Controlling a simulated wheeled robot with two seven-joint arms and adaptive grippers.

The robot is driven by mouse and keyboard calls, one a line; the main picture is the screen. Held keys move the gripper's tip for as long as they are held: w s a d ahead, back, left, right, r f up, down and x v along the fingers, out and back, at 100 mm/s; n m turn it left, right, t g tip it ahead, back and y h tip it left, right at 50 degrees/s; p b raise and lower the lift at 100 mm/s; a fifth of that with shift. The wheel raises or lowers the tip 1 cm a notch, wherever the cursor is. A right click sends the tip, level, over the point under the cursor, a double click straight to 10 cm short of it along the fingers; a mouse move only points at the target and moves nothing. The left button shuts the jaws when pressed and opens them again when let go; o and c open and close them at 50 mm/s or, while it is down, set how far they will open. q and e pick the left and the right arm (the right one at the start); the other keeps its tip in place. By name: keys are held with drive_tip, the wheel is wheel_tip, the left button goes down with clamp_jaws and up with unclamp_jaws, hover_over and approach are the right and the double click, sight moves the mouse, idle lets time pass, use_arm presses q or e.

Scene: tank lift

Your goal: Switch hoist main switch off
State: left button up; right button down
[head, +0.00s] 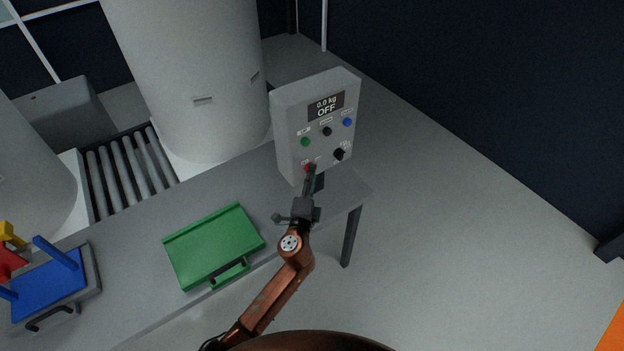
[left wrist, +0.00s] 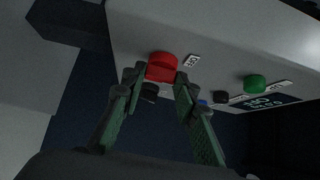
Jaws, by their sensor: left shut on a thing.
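The grey control box (head: 288,112) stands on the far end of the table, its display (head: 326,105) reading "0.0 kg" and "OFF". A red knob (head: 306,167) sits low on its face, and a black knob (head: 339,154) is to its right. My left gripper (head: 311,170) is at the red knob and partly hides it. In the left wrist view, the red knob (left wrist: 162,66) lies between the fingertips of my left gripper (left wrist: 160,77), which is shut on it. The black knob (left wrist: 149,92) shows partly behind it. My right gripper is out of view.
Green (head: 305,142), black (head: 327,131) and blue (head: 347,122) buttons sit higher on the box. A green tray (head: 212,245) and a blue tray (head: 48,287) are on the grey table (head: 130,250). Large pale tanks (head: 190,60) stand behind; open floor lies right.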

use_arm(q)
drive_tip(key=o, duration=1.2)
drive_tip(key=shift+c, duration=0.2)
drive_tip(key=shift+s, duration=0.1)
drive_tip(key=s+a, duration=0.2)
drive_tip(key=s, duration=0.9)
drive_tip(key=shift+s, duration=0.35)
drive_tip(key=shift+d+f, duration=0.1)
drive_tip(key=shift+f, duration=0.05)
